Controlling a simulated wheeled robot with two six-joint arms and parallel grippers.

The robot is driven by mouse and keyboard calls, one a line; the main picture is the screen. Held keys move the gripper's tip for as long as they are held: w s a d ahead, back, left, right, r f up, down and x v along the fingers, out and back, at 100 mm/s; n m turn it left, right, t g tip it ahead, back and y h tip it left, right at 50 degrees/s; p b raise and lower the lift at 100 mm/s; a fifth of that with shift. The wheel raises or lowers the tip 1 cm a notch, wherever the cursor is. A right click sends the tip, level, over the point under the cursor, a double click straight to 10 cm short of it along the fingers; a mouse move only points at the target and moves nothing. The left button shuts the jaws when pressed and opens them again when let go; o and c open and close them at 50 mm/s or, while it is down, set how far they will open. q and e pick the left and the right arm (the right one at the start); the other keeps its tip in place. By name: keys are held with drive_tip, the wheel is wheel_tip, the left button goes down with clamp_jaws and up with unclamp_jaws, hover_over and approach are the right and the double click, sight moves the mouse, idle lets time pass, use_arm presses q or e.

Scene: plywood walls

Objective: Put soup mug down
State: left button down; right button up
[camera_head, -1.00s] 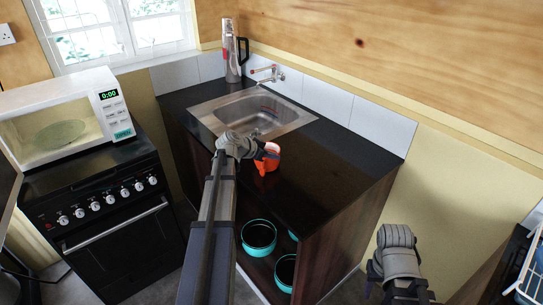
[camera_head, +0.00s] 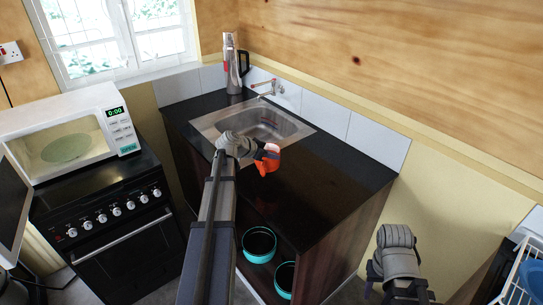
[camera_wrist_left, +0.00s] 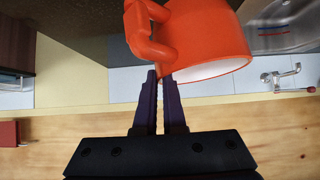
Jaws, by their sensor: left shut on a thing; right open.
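The orange-red soup mug (camera_head: 268,161) shows over the dark countertop (camera_head: 310,175), in front of the sink. My left gripper (camera_head: 256,151) is shut on its handle. In the left wrist view, which is upside down, the mug (camera_wrist_left: 208,42) has a white inside and its rim faces the picture's bottom. There the fingers of my left gripper (camera_wrist_left: 160,76) close on the orange handle. I cannot tell whether the mug's base touches the countertop. My right gripper (camera_head: 400,292) is open and empty, low at the right of the head view.
A steel sink (camera_head: 225,118) with a tap (camera_head: 268,86) and a flask (camera_head: 232,65) are behind the mug. Teal-rimmed pots (camera_head: 259,243) sit below the counter. A microwave (camera_head: 75,128) stands on the stove at left. The countertop right of the mug is clear.

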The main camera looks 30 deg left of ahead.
use_arm(q)
drive_tip(key=shift+r+p, duration=0.35)
drive_tip(key=shift+r, duration=0.3)
